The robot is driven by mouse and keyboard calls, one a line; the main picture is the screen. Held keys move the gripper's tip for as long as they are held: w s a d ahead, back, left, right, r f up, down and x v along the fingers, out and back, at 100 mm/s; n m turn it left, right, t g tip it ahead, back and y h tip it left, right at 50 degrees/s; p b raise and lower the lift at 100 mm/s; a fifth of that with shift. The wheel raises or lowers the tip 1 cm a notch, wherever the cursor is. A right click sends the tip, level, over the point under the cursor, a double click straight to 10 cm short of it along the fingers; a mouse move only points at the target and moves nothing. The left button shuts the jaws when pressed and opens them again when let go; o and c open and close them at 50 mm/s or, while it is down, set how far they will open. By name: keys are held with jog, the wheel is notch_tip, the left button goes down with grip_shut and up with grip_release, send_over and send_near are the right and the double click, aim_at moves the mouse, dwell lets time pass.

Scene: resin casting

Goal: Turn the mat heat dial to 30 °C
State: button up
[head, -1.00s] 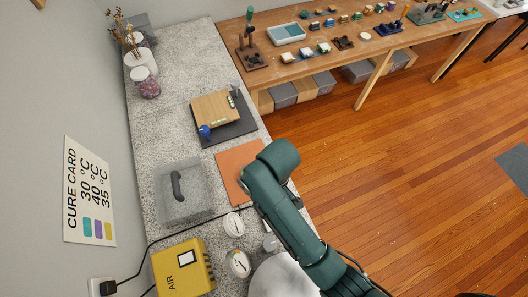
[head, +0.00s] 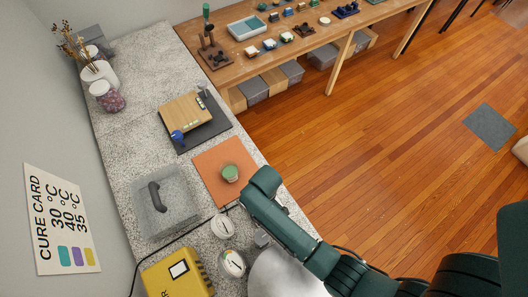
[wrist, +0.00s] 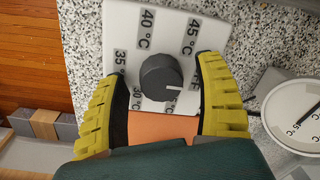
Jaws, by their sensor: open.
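The mat heat dial (wrist: 160,77) is a dark round knob on a white plate (wrist: 175,22) in the wrist view. The plate reads 30, 35, 40 and 45 °C, plus a partly covered label ending in F at the right. The knob's white mark points right, towards that covered label, away from the 30 °C at lower left. My gripper (wrist: 160,84) is open, with one yellow finger on each side of the knob and gaps between. The orange mat (head: 208,165) shows in the head view; the dial is hidden there by my arm.
A green-topped cup (head: 230,173) stands on the mat. A clear box (head: 165,205), two round gauges (head: 222,226) and a yellow AIR unit (head: 178,275) stand close by. The cure card (head: 62,220) hangs on the wall. A gauge (wrist: 292,112) is right of the plate.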

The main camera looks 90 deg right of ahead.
jog(key=shift+f, duration=0.2)
jog(key=c, duration=1.2)
jog(key=shift+m+p, duration=0.6)
jog(key=shift+m, duration=0.1)
jog(key=m+p, duration=0.2)
jog(key=m, duration=0.1)
jog(key=shift+a+r+m+p, duration=0.1)
jog(key=shift+r+m+p, duration=0.05)
jog(key=shift+m+p, duration=0.25)
jog(key=m+p, duration=0.3)
jog(key=m, duration=0.3)
jog(key=m+p, duration=0.1)
jog(key=m, duration=0.5)
jog(key=shift+w+m+h+p, duration=0.1)
jog(key=shift+m+h+p, duration=0.25)
jog(key=shift+m+h, duration=0.05)
jog(key=m, duration=0.5)
jog(key=shift+f+m+p, duration=0.25)
jog(key=shift+m+p, duration=0.05)
jog(key=shift+p, duration=0.05)
